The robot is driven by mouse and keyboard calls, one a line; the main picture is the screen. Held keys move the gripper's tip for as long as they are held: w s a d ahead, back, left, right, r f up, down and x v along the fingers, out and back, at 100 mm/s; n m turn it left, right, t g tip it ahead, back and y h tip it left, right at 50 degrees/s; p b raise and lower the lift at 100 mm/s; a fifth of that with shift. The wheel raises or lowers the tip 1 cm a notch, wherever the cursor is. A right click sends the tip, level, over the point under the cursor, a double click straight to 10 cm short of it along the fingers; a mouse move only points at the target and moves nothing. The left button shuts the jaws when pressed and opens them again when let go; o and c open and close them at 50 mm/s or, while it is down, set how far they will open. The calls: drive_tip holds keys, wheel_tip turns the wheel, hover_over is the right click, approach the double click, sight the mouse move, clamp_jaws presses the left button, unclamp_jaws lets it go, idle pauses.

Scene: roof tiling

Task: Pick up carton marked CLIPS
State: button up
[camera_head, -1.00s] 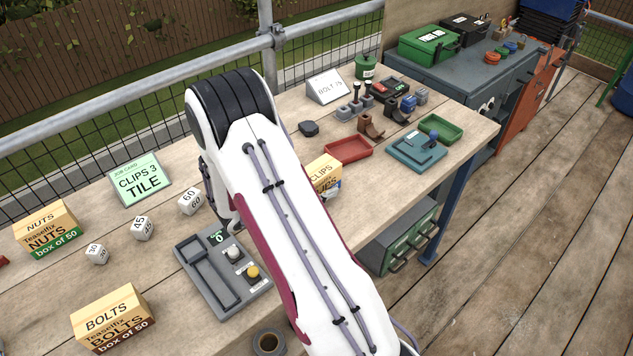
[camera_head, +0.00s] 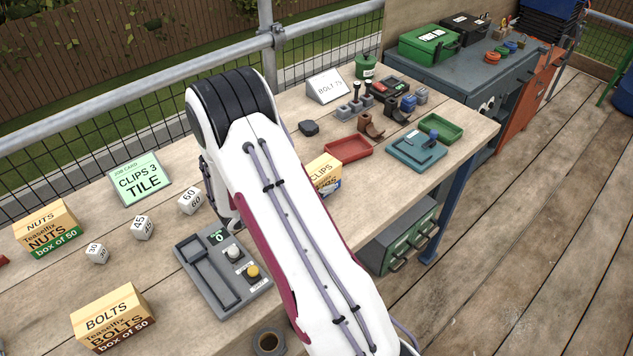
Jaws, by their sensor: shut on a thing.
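The carton marked CLIPS (camera_head: 322,168) is tan with a blue band low on its front. It shows just right of my white arm link, near the middle of the workbench, and the link covers its left part. My gripper is not visible; my arm hides that area. Whether the carton touches the bench or is raised cannot be told.
Cartons marked NUTS (camera_head: 47,229) and BOLTS (camera_head: 113,318) stand at left. Number blocks (camera_head: 142,228) and a grey panel with knobs (camera_head: 222,268) lie between them and my arm. A red tray (camera_head: 348,149) and a teal fixture (camera_head: 416,151) sit right of the carton.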

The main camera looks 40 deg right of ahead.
drive_tip(key=shift+r, duration=0.2)
drive_tip(key=shift+r, duration=4.85)
